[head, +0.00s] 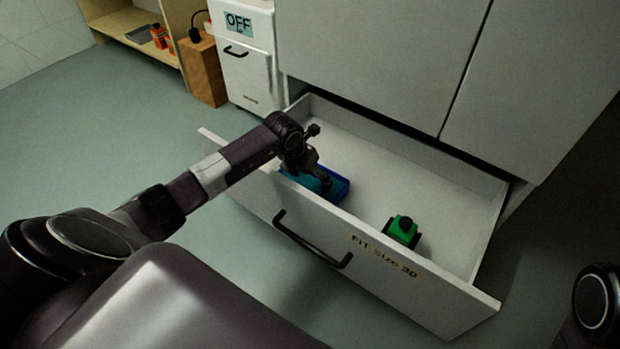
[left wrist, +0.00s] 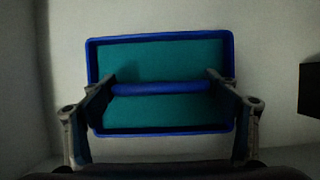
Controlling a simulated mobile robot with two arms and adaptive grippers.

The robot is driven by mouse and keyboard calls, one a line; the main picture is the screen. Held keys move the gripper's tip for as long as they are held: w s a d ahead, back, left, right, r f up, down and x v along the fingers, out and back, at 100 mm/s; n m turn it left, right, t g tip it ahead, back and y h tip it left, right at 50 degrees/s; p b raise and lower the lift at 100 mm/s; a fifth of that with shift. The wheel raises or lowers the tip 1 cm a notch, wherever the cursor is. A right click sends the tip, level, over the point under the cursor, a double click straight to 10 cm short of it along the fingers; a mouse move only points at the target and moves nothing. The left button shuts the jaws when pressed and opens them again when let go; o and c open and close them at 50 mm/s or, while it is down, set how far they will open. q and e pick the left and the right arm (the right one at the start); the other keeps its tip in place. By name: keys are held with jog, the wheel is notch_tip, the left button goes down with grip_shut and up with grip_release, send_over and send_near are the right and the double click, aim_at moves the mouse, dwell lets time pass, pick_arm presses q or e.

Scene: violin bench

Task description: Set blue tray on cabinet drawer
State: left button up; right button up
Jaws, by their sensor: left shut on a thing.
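The blue tray (head: 338,188) is inside the open cabinet drawer (head: 370,165), near its left end and close to the front panel. In the left wrist view the tray (left wrist: 160,128) shows a blue rim, a teal inside and a blue bar across its middle. My left gripper (head: 322,180) reaches down over the front panel and is shut on the tray. Its fingers (left wrist: 160,92) meet the two ends of the middle bar. I cannot tell whether the tray's underside touches the drawer floor. My right gripper is not in view.
A green and black object (head: 403,230) stands in the drawer to the right of the tray. The drawer front has a black handle (head: 310,240). The drawer's middle floor is clear.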

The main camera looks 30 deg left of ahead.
pick_arm(q)
jog(key=shift+r, duration=0.1)
jog(key=o, duration=1.6)
jog(key=shift+f, duration=0.2)
